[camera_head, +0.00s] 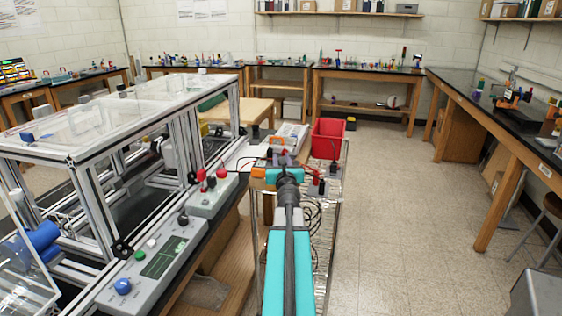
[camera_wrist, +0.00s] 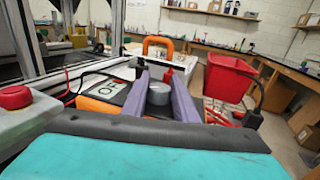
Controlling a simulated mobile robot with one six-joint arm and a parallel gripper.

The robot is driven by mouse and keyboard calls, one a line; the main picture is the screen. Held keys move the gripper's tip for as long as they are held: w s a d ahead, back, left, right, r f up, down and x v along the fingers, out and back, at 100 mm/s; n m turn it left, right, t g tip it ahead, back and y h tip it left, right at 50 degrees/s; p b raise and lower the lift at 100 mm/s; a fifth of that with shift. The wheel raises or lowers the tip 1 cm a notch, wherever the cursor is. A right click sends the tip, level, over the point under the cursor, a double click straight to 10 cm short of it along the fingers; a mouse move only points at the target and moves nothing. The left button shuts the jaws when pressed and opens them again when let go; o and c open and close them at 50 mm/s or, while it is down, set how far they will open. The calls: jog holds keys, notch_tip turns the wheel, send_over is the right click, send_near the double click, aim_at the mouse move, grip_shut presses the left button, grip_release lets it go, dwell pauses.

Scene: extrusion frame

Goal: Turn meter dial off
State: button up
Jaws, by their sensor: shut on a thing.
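The meter (camera_wrist: 100,88) has an orange and black case and a pale panel, seen left of centre in the wrist view. Its grey round dial (camera_wrist: 158,93) sits between the two purple fingers of my gripper (camera_wrist: 160,80). The fingers are closed on the dial, one at each side. In the head view my gripper (camera_head: 284,158) is over the bench, and the arm hides most of the meter and the dial. I cannot tell the dial's setting.
A red bin (camera_head: 327,138) stands just behind and right of the gripper. A grey control box with red knobs (camera_head: 212,193) and a green-screened panel (camera_head: 160,258) lie to the left, beside an aluminium frame (camera_head: 98,200). Cables run by the meter. The floor at right is open.

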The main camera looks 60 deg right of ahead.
jog(key=shift+n+t+y+b, duration=0.4)
jog(key=shift+n+t+y, duration=0.3)
jog(key=shift+t, duration=0.2)
jog(key=shift+n+t+y+b, duration=0.55)
jog(key=shift+n+t+y, duration=0.55)
jog(key=shift+y, duration=0.5)
jog(key=o, duration=1)
jog(key=shift+o, duration=0.2)
jog(key=shift+s+a, duration=0.15)
jog(key=b+v, duration=0.3)
jog(key=v, duration=0.7)
jog(key=shift+s+f+b, duration=0.25)
jog(key=shift+s+b, duration=0.1)
jog(key=shift+s, duration=0.05)
jog(key=b, duration=0.5)
jog(key=shift+s+a+n, duration=0.25)
jog(key=shift+a+n, duration=0.05)
